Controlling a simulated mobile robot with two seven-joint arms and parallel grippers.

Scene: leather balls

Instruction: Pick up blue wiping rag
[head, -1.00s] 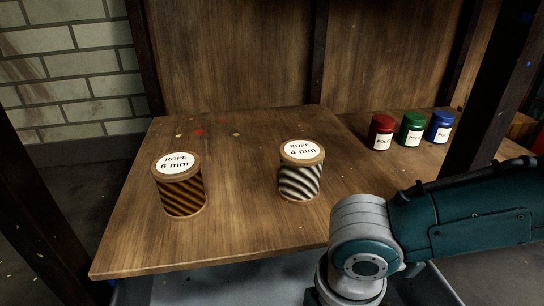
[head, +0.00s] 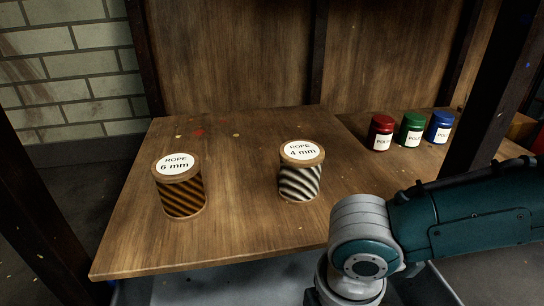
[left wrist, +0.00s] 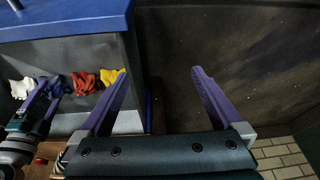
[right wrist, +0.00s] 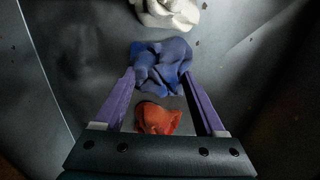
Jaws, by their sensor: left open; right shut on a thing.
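The blue rag (right wrist: 162,62) lies crumpled between the fingertips of my right gripper (right wrist: 158,75) in the right wrist view. The fingers are shut on it from both sides. The left wrist view also shows the blue rag (left wrist: 57,88), partly covered by the right gripper's fingers. My left gripper (left wrist: 160,70) is open and empty, away from the rags. In the head view only part of my right arm shows; both grippers and the rag are out of sight there.
A red rag (right wrist: 158,118) lies close to the right gripper's palm, and a white rag (right wrist: 168,12) beyond the blue one. A yellow rag (left wrist: 109,76) lies past the red. Grey walls surround the rags under a blue top (left wrist: 60,18). Rope spools (head: 300,180) stand on the wooden table (head: 235,235).

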